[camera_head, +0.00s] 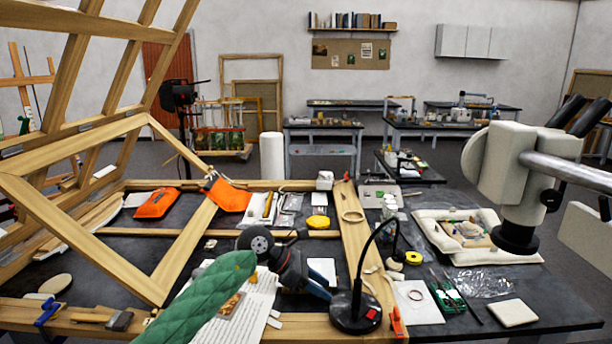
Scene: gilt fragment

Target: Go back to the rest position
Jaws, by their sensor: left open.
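My left arm comes in from the lower left in a green quilted sleeve. It ends in a dark wrist and my left gripper (308,275), which has some blue on it. The gripper is open, and I see nothing held in it. It is over the workbench, near printed sheets (248,312) and left of a black desk lamp (355,308). Its fingertips are hard to make out against the clutter. My right gripper is not in view.
A wooden frame (187,255) leans over the bench at left. Orange items (156,203) lie behind the arm. A white microscope (505,180) stands at right, beside a padded tray (470,259). A white pad (513,313) lies at front right. Open floor shows beyond the bench.

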